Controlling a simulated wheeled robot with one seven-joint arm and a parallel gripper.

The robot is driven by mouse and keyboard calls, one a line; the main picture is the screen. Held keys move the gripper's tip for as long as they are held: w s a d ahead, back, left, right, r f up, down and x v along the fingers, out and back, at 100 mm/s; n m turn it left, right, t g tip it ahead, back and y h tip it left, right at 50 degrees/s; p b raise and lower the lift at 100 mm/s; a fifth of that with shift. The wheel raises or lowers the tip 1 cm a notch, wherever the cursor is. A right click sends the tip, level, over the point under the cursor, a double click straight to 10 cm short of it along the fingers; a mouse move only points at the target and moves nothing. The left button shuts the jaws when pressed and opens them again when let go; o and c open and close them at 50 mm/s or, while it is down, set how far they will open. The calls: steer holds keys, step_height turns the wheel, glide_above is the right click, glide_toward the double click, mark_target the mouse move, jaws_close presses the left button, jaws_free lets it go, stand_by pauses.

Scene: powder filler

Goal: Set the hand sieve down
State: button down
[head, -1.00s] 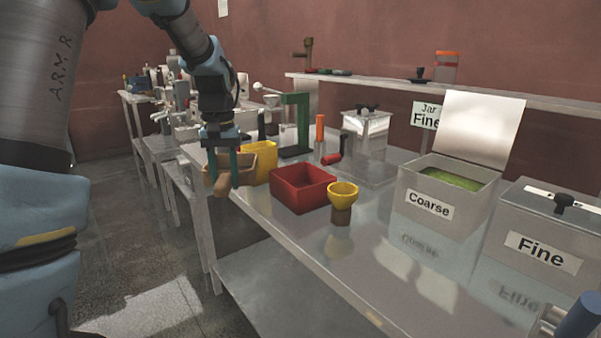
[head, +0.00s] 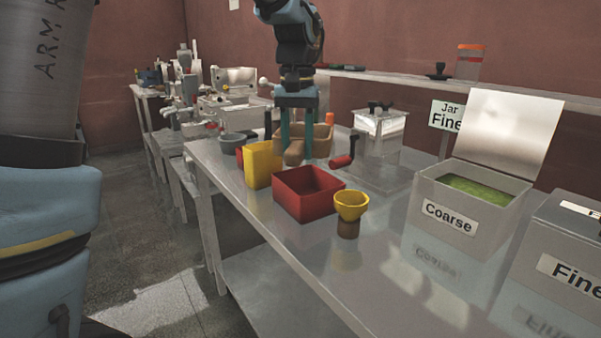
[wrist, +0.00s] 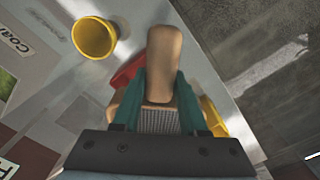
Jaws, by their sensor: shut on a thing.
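The hand sieve (head: 318,138) is a tan wooden frame with a thick handle (head: 294,153). My gripper (head: 297,150) points down and is shut on its handle end. The sieve is over the metal bench (head: 310,240), behind the red box in the head view; I cannot tell whether it touches the bench. In the wrist view the handle (wrist: 163,62) lies between the teal fingers, and grey mesh (wrist: 158,121) shows below it. Part of the frame is hidden by my gripper.
A red box (head: 306,195), a yellow container (head: 262,165) and a yellow funnel-shaped cup (head: 350,203) stand close by. An open Coarse bin (head: 450,222), a Fine bin (head: 572,270) and a lidded metal box (head: 380,130) are to the right. The bench front is clear.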

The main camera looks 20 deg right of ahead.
steer(key=shift+f+p, duration=0.4)
steer(key=shift+f, duration=2.7)
steer(key=shift+f, duration=0.1)
steer(key=shift+f, duration=0.5)
steer(key=shift+c, duration=2.2)
jaws_free()
